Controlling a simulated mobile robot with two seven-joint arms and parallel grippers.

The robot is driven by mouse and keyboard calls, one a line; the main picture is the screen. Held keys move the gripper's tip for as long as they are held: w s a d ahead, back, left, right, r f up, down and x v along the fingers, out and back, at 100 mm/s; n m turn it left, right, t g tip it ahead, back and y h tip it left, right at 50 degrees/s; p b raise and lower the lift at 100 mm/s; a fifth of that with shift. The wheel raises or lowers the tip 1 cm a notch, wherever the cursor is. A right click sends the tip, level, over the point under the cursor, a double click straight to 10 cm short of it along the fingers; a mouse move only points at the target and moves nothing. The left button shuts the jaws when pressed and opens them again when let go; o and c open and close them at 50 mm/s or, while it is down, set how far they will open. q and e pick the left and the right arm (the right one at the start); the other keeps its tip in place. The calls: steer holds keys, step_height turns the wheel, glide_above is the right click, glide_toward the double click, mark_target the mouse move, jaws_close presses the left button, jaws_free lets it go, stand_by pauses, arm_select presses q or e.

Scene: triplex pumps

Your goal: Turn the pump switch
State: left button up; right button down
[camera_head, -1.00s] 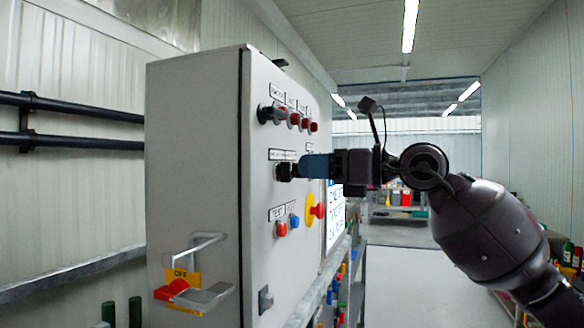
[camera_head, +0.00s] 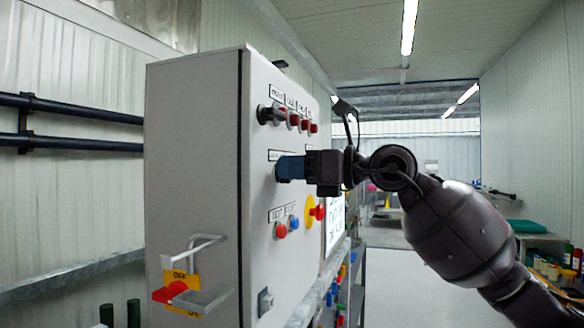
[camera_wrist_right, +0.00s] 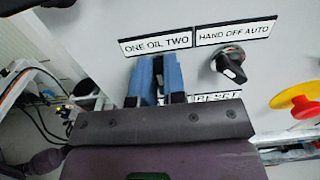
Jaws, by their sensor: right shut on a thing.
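The grey control cabinet (camera_head: 195,150) stands left of centre in the head view, its front panel facing right. My right gripper (camera_head: 279,168) has its blue fingers against the panel's middle row. In the right wrist view the gripper (camera_wrist_right: 158,60) sits just under the "ONE OIL TWO" label (camera_wrist_right: 157,44), fingers close together. The switch there is hidden between the fingers; they are shut on it. A second black knob, the "HAND OFF AUTO" switch (camera_wrist_right: 231,65), is free to the right of the fingers. My left gripper is not in view.
Above are a dark knob and several red lamps (camera_head: 294,119). Below are a red button (camera_head: 281,231), a blue button (camera_head: 294,222) and a red emergency knob on yellow (camera_wrist_right: 305,107). A red-and-yellow OFF handle (camera_head: 178,289) juts from the cabinet's side.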

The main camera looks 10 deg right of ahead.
arm_select(q)
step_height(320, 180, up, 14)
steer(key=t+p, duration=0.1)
steer(key=p, duration=1.3)
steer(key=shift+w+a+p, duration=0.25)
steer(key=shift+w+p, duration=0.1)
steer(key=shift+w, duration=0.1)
arm_select(e)
steer(key=shift+w+d+f+m, duration=0.1)
steer(key=shift+w+m, duration=0.1)
steer(key=shift+m, duration=2.05)
steer(key=shift+w+d+f+m, duration=0.1)
steer(key=shift+w+m, duration=0.05)
steer(key=shift+m, duration=2.1)
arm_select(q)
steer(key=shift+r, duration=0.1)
arm_select(e)
steer(key=c, duration=1.2)
jaws_free()
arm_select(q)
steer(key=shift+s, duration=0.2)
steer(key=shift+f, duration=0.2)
